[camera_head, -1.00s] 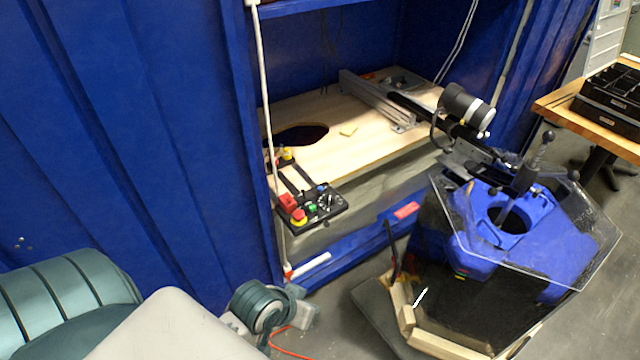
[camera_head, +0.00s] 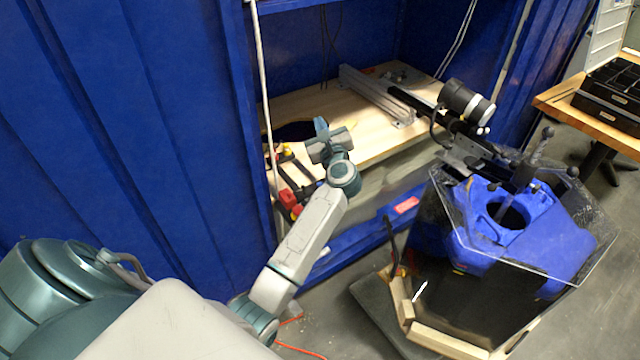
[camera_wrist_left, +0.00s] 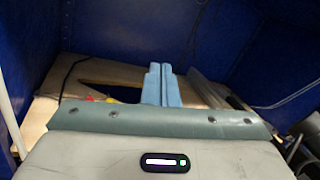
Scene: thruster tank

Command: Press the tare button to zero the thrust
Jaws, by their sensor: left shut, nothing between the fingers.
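The control panel with the buttons sits at the front left corner of the wooden shelf in the blue cabinet. In the head view my left arm covers most of it; a red button block (camera_head: 289,198) shows at its left edge. I cannot tell the tare button apart. My left gripper (camera_head: 321,125) is above the shelf, over and behind the panel, its fingers pointing up and back. In the left wrist view its light blue fingers (camera_wrist_left: 161,84) are together and empty. Small red and yellow parts (camera_wrist_left: 98,99) show left of the fingers there. My right gripper is not in view.
The wooden shelf (camera_head: 375,150) has a dark hole (camera_head: 292,131) and a metal rail (camera_head: 375,95). A white pipe (camera_head: 264,100) runs down the cabinet's left post. A blue thruster tank (camera_head: 545,235) with a clear plate stands at the right. A wooden table (camera_head: 565,108) is at far right.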

